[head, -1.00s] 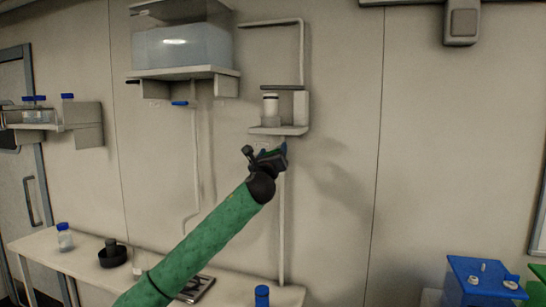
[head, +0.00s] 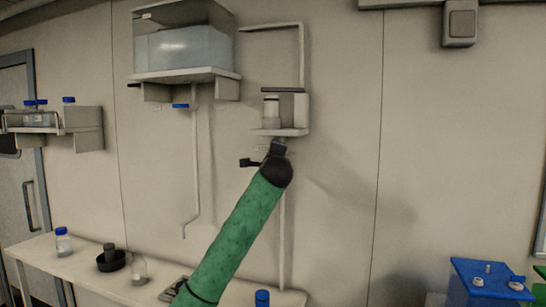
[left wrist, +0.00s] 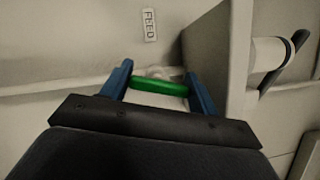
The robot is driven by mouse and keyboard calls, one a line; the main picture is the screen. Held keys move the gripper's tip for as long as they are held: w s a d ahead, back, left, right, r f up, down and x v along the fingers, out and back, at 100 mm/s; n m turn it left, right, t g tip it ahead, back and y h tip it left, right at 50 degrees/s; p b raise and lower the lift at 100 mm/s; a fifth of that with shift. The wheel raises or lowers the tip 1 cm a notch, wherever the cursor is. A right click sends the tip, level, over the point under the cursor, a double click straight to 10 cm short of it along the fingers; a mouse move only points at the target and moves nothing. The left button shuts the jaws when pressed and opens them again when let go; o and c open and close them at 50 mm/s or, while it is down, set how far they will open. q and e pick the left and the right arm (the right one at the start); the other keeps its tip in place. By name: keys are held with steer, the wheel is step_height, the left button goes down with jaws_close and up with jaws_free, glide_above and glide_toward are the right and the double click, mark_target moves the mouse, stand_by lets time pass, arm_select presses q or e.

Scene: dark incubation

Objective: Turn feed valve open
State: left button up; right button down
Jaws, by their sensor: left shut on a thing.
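The feed valve's green handle (left wrist: 158,86) lies in the left wrist view, below a small "FEED" label (left wrist: 150,25) on the wall. My left gripper (left wrist: 160,88) is shut on the green handle, with a blue finger at each end of it. In the head view my left gripper (head: 279,146) is just under the small wall shelf (head: 285,132). The handle is hidden there behind the gripper and wrist. My right gripper is not in view.
A bench (head: 120,287) with bottles runs below.

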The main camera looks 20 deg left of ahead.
arm_select(q)
steer(key=shift+f+n+g, duration=0.1)
steer(key=shift+n+g, duration=0.4)
steer(key=shift+n, duration=1.3)
steer(key=o, duration=1)
steer(key=shift+a, duration=0.1)
